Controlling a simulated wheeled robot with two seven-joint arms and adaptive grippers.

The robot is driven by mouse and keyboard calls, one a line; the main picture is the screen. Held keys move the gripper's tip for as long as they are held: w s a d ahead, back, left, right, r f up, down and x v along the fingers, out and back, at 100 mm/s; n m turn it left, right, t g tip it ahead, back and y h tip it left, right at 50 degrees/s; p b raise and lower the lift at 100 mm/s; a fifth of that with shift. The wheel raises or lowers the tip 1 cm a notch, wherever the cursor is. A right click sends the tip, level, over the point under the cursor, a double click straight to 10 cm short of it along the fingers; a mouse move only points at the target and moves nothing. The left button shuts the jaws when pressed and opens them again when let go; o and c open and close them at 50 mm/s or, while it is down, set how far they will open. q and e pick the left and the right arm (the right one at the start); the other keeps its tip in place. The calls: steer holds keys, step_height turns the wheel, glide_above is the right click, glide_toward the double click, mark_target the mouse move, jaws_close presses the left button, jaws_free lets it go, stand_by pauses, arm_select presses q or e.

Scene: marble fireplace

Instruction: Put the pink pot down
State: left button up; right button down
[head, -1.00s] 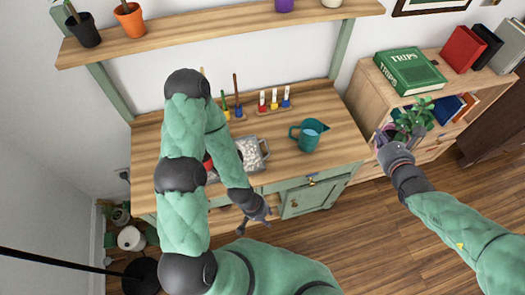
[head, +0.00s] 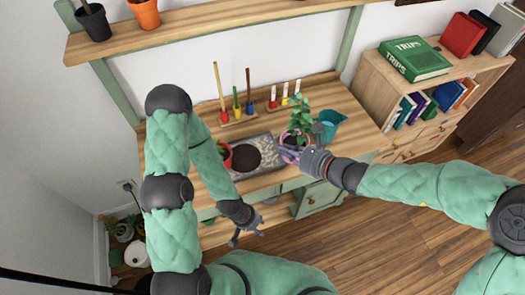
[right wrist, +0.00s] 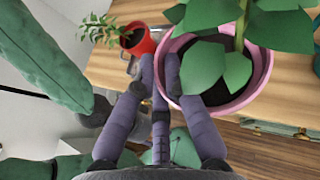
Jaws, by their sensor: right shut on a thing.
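The pink pot (head: 290,153) holds dark soil and a leafy green plant. My right gripper (head: 308,156) is shut on its near rim, over the bench just right of the grey tray. In the right wrist view, the pink pot's rim (right wrist: 262,88) is between the fingers' side and the picture's right, its leaves hiding part of it. I cannot tell whether its base touches the bench. My left gripper (head: 246,228) is open and empty in front of the bench.
The grey tray (head: 268,145) has pebbles and a dark round patch. A red pot (head: 226,155) with a plant stands at its left, also in the right wrist view (right wrist: 138,42). Peg toys (head: 238,120) line the back.

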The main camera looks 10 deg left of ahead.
steer(key=w+a+f+b, duration=0.2)
steer(key=a+f, duration=0.1)
steer(key=f, duration=0.1)
steer(key=w+a+f+b, duration=0.2)
steer(key=w+a+f, duration=0.1)
steer(key=a+f, duration=0.1)
steer(key=w+a+f+b, duration=0.2)
steer(key=a+f+b, duration=0.1)
steer(key=f, duration=0.1)
steer(key=shift+w+a+f, duration=0.35)
steer(key=shift+a+f, duration=0.05)
steer(key=shift+r, duration=0.15)
steer(key=c, duration=1.7)
jaws_free()
steer(key=shift+s+f, duration=0.1)
steer(key=shift+f, duration=0.15)
steer(key=o, duration=0.4)
